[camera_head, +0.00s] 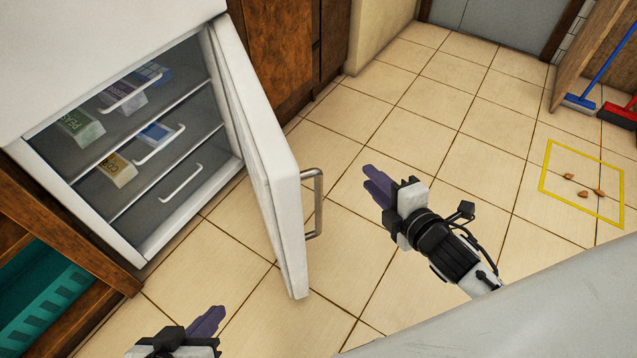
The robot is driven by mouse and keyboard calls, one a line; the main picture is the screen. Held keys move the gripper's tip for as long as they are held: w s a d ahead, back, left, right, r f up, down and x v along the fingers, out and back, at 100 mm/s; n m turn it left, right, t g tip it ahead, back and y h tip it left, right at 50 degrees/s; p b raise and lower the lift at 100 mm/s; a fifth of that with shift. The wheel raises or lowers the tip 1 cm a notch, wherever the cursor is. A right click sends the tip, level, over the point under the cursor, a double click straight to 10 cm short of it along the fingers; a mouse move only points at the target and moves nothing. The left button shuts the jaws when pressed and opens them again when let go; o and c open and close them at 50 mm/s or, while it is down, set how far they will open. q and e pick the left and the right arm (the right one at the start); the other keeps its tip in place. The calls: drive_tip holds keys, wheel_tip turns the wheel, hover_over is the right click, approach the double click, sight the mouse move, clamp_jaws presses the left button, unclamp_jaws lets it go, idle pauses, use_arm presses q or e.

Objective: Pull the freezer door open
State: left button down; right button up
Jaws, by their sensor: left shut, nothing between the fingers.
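The white freezer door (262,150) stands swung well open, hinged at the freezer's right side and reaching out over the floor. Its metal bar handle (319,203) is on the outer face, toward the right. My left gripper (208,320) is at the bottom edge, left of the door's lower end. It is shut and empty, apart from the door. My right gripper (376,186) is right of the handle, clear of it, and holds nothing visible. Its purple fingers lie close together, and any gap is hard to judge. The freezer (24,152) shows its inside.
Inside the freezer are drawers with white handles and several food packs (80,127). Wooden cabinets (290,50) stand behind the door. A yellow floor outline (541,176) holds several small brown bits, near a blue broom (580,103). The tiled floor between is clear.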

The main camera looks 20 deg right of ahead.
wheel_tip(320, 180, up, 2)
drive_tip(key=w+a+n+t+y, duration=0.25)
drive_tip(key=n+y, duration=0.25)
drive_tip(key=n, duration=0.5)
drive_tip(key=n+g+y, duration=0.7)
drive_tip(key=n+y, duration=0.2)
drive_tip(key=n, duration=1)
approach(319, 187)
drive_tip(key=w+f, duration=0.1)
drive_tip(key=b+x, duration=0.1)
drive_tip(key=x, duration=0.8)
drive_tip(key=shift+w+a, duration=0.15)
drive_tip(key=shift+a, duration=0.2)
clamp_jaws()
